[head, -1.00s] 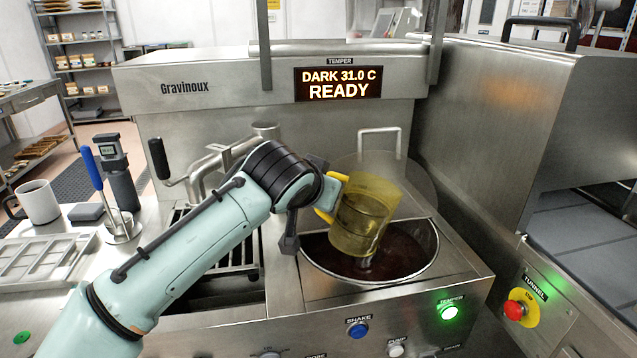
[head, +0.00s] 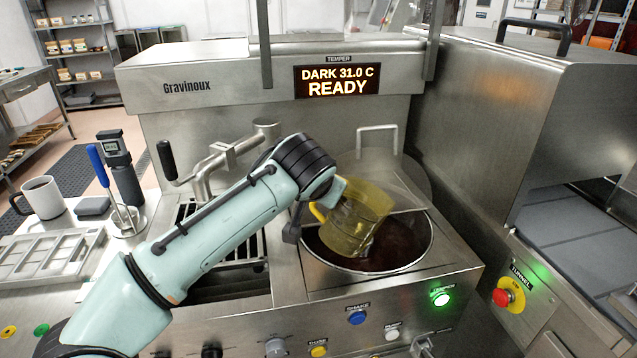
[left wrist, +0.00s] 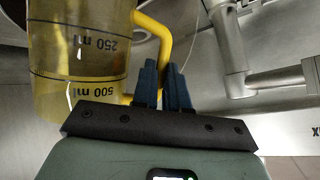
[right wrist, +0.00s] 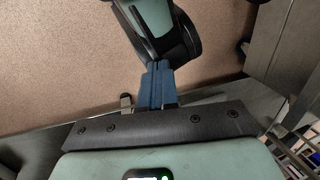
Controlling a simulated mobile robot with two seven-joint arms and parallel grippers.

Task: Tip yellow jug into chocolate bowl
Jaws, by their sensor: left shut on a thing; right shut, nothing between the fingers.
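The bowl holds dark chocolate and is set in the machine top. My left gripper (left wrist: 162,88) is shut on the jug's yellow handle (left wrist: 164,40); in the left wrist view the jug (left wrist: 80,60) shows marks of 250 ml and 500 ml. In the head view the fingers are mostly hidden behind my wrist. I cannot tell whether anything flows from the jug. My right gripper (right wrist: 158,85) is shut and empty, away from the bowl.
The tempering machine's display (head: 337,81) reads "DARK 31.0 C READY". A metal frame (head: 377,140) stands behind the bowl. The cooling tunnel (head: 500,120) is close on the right. A mug (head: 42,197), a mould (head: 50,250) and a blue-handled tool (head: 97,168) stand at left.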

